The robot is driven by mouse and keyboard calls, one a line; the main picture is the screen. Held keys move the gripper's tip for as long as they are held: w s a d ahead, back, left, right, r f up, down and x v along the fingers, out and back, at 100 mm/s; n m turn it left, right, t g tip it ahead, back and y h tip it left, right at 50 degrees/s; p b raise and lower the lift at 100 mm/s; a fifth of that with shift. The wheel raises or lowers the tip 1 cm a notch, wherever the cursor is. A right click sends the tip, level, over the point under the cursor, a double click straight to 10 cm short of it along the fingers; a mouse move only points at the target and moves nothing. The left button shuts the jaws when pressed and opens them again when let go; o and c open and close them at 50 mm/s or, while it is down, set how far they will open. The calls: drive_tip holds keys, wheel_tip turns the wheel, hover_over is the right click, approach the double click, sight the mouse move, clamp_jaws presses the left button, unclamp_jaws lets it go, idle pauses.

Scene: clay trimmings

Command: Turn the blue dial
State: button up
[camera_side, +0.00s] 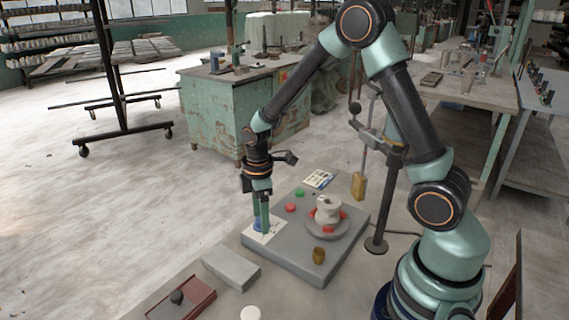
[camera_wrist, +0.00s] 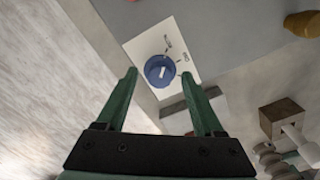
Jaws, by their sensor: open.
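The blue dial (camera_wrist: 160,71) is a round knob with a white pointer mark, set on a white plate (camera_wrist: 140,50) with dark lettering. In the side view the dial (camera_side: 258,226) shows only partly, behind my fingertips at the left corner of the grey slab (camera_side: 330,262). My gripper (camera_side: 262,222) points down over the dial. In the wrist view my gripper (camera_wrist: 158,75) is open, with one green finger on each side of the dial. I cannot tell whether either finger touches it.
A red button (camera_side: 291,207) and a green button (camera_side: 299,193) sit behind the dial. A grey dish (camera_side: 341,231) holds a pale clay piece (camera_side: 327,212). A grey block (camera_side: 231,268) and a reddish tray (camera_side: 196,308) lie in front. A stand (camera_side: 377,245) rises at right.

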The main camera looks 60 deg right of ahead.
clamp_jaws()
drive_tip(key=shift+m, duration=0.4)
drive_tip(key=m, duration=0.3)
drive_tip(key=shift+m, duration=0.4)
drive_tip(key=m, duration=0.4)
drive_tip(key=shift+r+m, duration=0.1)
drive_tip(key=shift+m, duration=0.2)
drive_tip(key=m, duration=0.8)
drive_tip(key=shift+d, duration=0.1)
drive_tip(key=shift+m, duration=0.5)
